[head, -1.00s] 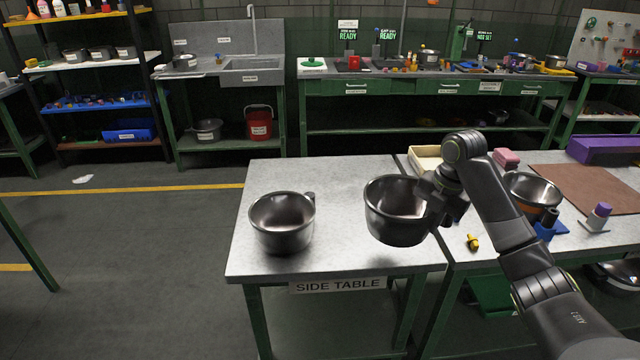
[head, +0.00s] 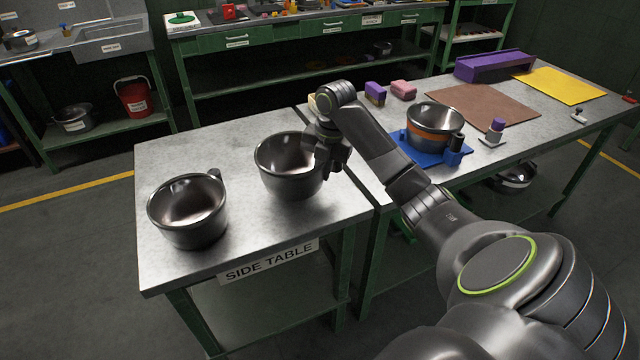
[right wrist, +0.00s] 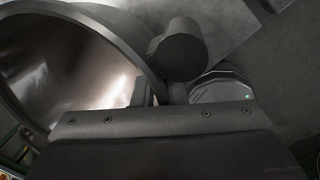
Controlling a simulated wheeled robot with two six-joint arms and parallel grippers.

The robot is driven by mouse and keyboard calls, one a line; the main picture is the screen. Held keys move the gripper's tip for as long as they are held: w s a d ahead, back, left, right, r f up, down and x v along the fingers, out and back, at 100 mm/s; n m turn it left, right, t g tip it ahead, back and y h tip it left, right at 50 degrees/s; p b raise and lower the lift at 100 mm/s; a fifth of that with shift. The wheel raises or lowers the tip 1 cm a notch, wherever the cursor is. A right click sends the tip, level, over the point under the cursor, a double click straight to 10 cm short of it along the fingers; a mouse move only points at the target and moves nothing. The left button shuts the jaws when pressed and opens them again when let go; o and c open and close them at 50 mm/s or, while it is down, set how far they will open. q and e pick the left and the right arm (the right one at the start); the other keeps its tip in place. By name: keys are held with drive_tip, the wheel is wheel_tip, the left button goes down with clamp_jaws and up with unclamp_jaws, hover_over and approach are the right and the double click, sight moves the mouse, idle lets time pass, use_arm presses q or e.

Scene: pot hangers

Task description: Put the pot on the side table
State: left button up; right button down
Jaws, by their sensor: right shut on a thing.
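The side table (head: 240,140) is a grey metal-topped table with a "SIDE TABLE" label on its front edge. My right gripper (head: 326,155) is shut on a shiny dark steel pot (head: 285,165), at the pot's right side. The pot is upright over the right part of the side table; I cannot tell whether its base touches the top. In the right wrist view the pot's open bowl (right wrist: 75,65) fills the left, with a dark round knob (right wrist: 178,48) beside the rim. A second similar pot (head: 188,215) stands at the table's front left. My left gripper is out of view.
The adjoining table on the right holds a pot with an orange band (head: 434,128) on a blue base, a brown mat (head: 485,105), a yellow mat (head: 560,85) and a purple tray (head: 495,65). The side table's back left is clear.

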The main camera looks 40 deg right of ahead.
sight(322, 183)
wheel_tip(322, 183, down, 4)
drive_tip(key=shift+a+r, duration=0.1)
drive_tip(key=shift+r, duration=0.05)
drive_tip(key=shift+f, duration=0.45)
drive_tip(key=c, duration=1.5)
unclamp_jaws()
drive_tip(key=shift+s+f, duration=0.1)
